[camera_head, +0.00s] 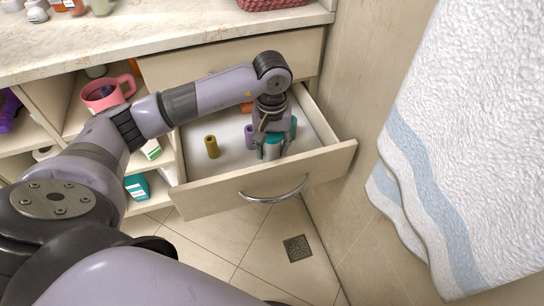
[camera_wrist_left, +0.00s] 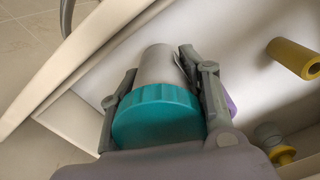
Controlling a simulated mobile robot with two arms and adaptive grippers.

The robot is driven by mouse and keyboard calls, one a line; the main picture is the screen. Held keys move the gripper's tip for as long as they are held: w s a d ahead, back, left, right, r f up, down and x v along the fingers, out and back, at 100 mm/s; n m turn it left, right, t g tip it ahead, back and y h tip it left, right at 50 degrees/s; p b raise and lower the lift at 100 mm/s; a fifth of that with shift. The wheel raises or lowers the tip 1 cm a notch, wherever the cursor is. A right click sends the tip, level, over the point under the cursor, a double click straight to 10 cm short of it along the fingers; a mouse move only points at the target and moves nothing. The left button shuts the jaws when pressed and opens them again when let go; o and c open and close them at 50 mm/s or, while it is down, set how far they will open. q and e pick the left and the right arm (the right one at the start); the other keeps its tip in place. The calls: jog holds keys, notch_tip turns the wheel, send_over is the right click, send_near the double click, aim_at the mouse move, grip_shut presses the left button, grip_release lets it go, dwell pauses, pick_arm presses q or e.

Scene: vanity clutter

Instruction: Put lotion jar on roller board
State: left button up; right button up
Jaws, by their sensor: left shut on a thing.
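The jar that looks like the lotion jar has a ribbed teal lid (camera_wrist_left: 158,118) and a pale grey body (camera_wrist_left: 160,65). My left gripper (camera_head: 270,150) is shut on it, with one finger on each side, in the open drawer. The teal lid (camera_head: 274,141) shows between the fingers in the head view. Upright rollers stand in the drawer: a yellow one (camera_head: 211,147), a purple one (camera_head: 249,136), an orange one (camera_head: 246,107) and a teal one (camera_head: 293,127). I cannot make out a board edge apart from the white drawer floor, nor whether the jar touches it. My right gripper is out of view.
The drawer front (camera_head: 325,163) with its curved handle sticks out over the tiled floor. A tiled wall stands close on the right, with a hanging towel (camera_head: 455,130). The marble counter (camera_head: 130,30) is above.

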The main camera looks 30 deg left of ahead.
aim_at(272, 157)
pick_arm(q)
notch_tip(272, 157, down, 4)
jog(key=shift+r, duration=0.15)
jog(key=shift+f, duration=0.25)
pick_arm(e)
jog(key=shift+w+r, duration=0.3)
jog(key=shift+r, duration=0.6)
pick_arm(q)
jog(key=shift+b, duration=0.35)
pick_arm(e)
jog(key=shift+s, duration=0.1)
pick_arm(q)
jog(key=o, duration=1.2)
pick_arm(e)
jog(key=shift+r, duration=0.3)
pick_arm(q)
notch_tip(272, 157, up, 12)
jog(key=shift+r+p, duration=0.1)
jog(key=shift+p, duration=0.65)
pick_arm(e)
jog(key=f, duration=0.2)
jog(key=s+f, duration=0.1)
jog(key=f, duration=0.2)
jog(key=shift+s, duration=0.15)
